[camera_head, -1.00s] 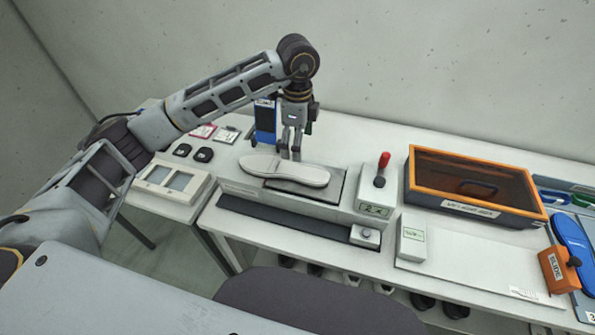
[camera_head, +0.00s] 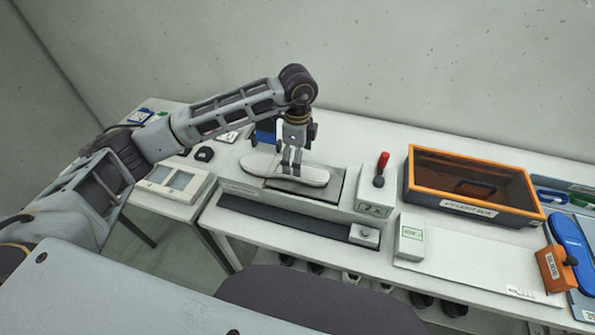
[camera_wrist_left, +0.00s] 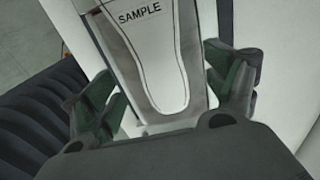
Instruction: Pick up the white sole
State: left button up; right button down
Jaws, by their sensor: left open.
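The white sole (camera_head: 312,175) lies flat on the dark plate of a grey press-like block, its long side running left to right in the head view. In the left wrist view the sole (camera_wrist_left: 165,60) carries the word SAMPLE and lies between the fingers. My left gripper (camera_head: 291,170) is over the middle of the sole, pointing down, with its fingers open on either side of it. It also shows in the left wrist view (camera_wrist_left: 170,100). Whether the fingers touch the sole I cannot tell. My right gripper is out of view.
A box with a red-knobbed lever (camera_head: 380,172) stands just right of the sole's block (camera_head: 333,208). An orange-rimmed tray (camera_head: 470,212) is farther right. A pale panel with two windows (camera_head: 172,184) is at the left. A blue device (camera_head: 265,133) stands behind my gripper.

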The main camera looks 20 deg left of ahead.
pick_arm(q)
jog(key=shift+f+p, duration=0.6)
jog(key=shift+f, duration=1.65)
jog(key=c, duration=1.3)
jog(key=shift+r, duration=0.1)
jog(key=shift+r+b, duration=0.9)
jog(key=shift+r, duration=4.05)
